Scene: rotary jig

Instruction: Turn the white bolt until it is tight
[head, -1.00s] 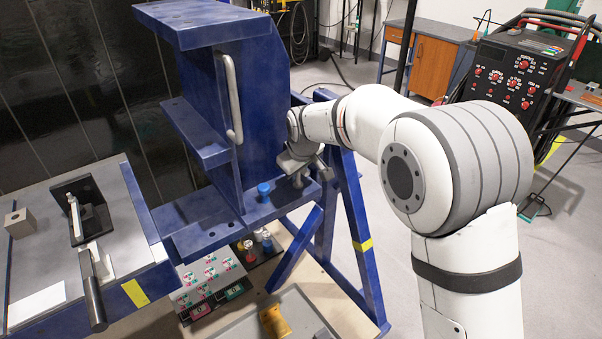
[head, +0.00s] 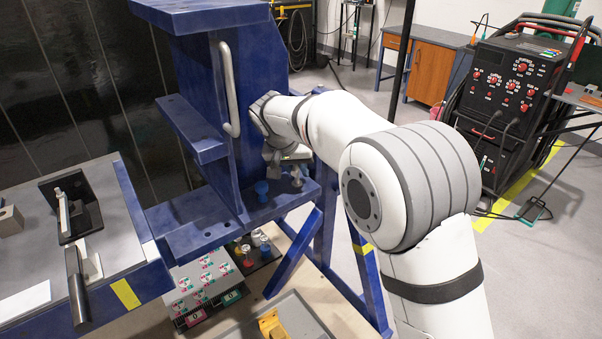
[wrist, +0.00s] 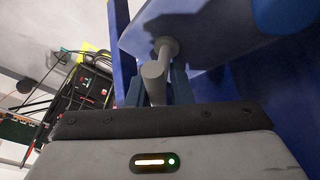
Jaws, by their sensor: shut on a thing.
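The white bolt (head: 297,174) stands in the lower ledge of the blue jig (head: 228,206), at its right end. In the wrist view it shows as a pale shaft with a round collar and a crossbar (wrist: 155,78). My gripper (head: 287,158) is at the bolt, and in the wrist view its two fingers (wrist: 155,92) lie on either side of the crossbar, shut on it. The blue bolt (head: 262,190) stands on the same ledge to the left, and part of it shows in the wrist view (wrist: 283,14). The bolt's lower end is hidden.
The jig's upright plate with a grey handle (head: 229,92) rises left of my gripper. A workbench (head: 30,258) with a clamp is at the left. A control box (head: 205,277) sits below the jig.

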